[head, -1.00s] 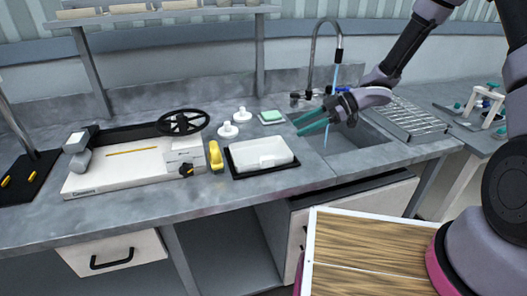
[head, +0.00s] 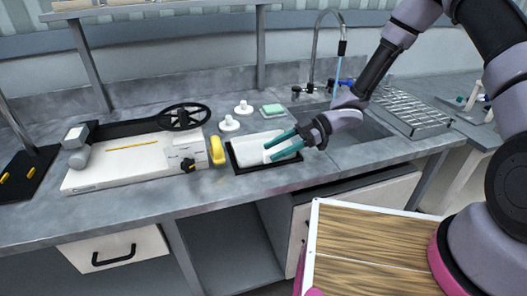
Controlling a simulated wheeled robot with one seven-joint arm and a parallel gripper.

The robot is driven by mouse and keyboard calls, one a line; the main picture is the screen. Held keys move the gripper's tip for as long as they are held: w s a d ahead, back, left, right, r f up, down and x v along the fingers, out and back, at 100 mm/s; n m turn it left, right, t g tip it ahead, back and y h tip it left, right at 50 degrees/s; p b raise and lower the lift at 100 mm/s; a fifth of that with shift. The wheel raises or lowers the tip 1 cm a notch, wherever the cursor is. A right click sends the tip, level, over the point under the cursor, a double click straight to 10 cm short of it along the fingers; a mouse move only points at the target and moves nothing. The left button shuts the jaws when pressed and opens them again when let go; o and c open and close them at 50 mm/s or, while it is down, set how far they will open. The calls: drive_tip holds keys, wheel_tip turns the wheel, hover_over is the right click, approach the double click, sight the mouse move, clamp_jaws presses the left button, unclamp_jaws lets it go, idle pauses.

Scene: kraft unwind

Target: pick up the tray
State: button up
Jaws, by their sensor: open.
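The white tray (head: 247,152) sits on a black mat or base (head: 262,168) on the grey counter, left of the sink. My gripper (head: 268,150), with two teal fingers, reaches in from the right. Its fingers are apart and overlap the right part of the tray in the head view. They hide some of the tray's right side. I cannot tell whether the fingertips touch the tray or hover above it. Nothing is held between them.
A yellow object (head: 217,151) stands just left of the tray. White knobbed pieces (head: 229,124) and a green sponge-like block (head: 273,110) lie behind it. The faucet (head: 315,55) and sink (head: 362,128) are to the right. A white machine (head: 130,162) fills the left counter.

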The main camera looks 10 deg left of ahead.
drive_tip(key=shift+x, duration=1.15)
clamp_jaws()
drive_tip(key=shift+r, duration=0.1)
